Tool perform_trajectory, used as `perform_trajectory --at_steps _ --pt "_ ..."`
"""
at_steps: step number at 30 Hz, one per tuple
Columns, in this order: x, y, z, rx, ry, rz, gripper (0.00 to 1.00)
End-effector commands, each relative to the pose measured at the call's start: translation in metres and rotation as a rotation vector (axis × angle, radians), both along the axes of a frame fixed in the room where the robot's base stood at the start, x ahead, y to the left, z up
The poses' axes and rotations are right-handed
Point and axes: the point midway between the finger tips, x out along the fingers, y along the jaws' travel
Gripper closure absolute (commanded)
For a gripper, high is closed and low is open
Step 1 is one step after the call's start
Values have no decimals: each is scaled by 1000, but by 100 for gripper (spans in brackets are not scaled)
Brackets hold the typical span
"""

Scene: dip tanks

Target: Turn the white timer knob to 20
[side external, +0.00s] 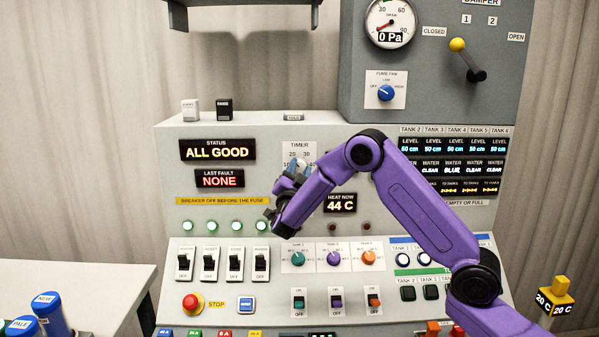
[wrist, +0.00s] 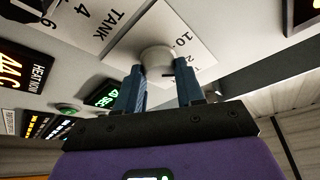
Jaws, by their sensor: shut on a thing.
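The white timer knob (wrist: 157,60) sits on its white dial plate (wrist: 196,45) in the wrist view, between my two blue fingertips. My gripper (wrist: 160,82) is shut on the knob. A small dark mark shows at the knob's lower edge, but which number it points to is hard to tell. In the side external view the timer plate (side external: 299,149) shows the numbers 20 and 30 at its top. There my gripper (side external: 298,169) covers most of the knob and the lower plate.
A green-lit readout (wrist: 103,96) beside the plate is partly hidden by a finger, its digits unclear. The heat readout (side external: 340,203) shows 44 C. Three coloured knobs (side external: 334,257) and several black-and-white switches (side external: 209,263) are below my gripper. The panel's upper left is clear of my arm.

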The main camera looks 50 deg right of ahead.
Motion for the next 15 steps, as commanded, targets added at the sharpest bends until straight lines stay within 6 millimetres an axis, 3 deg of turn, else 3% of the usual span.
perform_trajectory --at_steps 15 --pt "0 2 -1 142 -137 0 93"
